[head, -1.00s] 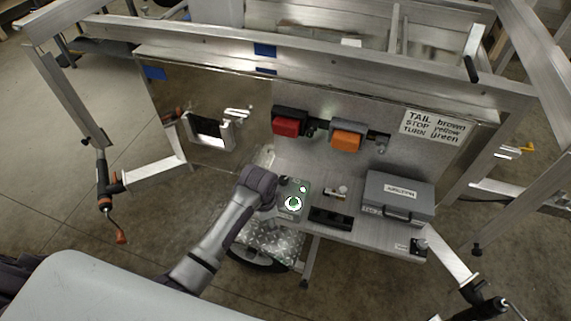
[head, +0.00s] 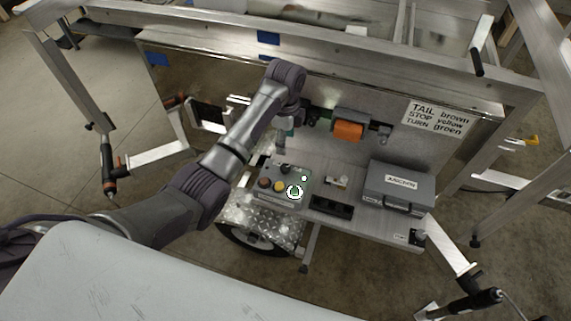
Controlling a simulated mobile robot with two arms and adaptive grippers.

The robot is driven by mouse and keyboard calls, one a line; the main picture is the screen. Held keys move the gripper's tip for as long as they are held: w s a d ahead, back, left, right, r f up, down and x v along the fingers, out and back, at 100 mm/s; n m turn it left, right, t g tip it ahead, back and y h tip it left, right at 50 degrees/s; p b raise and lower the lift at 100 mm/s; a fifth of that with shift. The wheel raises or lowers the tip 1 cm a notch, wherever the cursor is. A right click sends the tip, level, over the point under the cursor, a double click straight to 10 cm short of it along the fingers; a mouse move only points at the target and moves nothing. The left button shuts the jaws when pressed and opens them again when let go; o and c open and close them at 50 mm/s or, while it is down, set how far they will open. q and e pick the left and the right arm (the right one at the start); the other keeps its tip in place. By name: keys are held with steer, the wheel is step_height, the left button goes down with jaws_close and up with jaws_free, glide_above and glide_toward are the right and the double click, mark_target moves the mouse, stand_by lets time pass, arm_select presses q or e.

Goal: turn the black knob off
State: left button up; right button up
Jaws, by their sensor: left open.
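The black knob (head: 286,169) sits at the back of a grey control box (head: 305,180) on the metal shelf. My left arm comes in from the left and reaches up over the shelf. My left gripper (head: 284,144) hangs below its wrist, open, just behind and above the knob and apart from it. It is small and partly hidden by the arm, and the knob's pointer direction is too small to tell. My right gripper is not in view.
A grey case (head: 397,187) and a black switch block (head: 331,207) stand right of the control box. Trailer rails cross above.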

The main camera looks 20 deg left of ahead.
mark_target(286, 167)
arm_select(q)
step_height(286, 167, down, 12)
steer(key=shift+f, duration=0.15)
stand_by(0.3)
jaws_close()
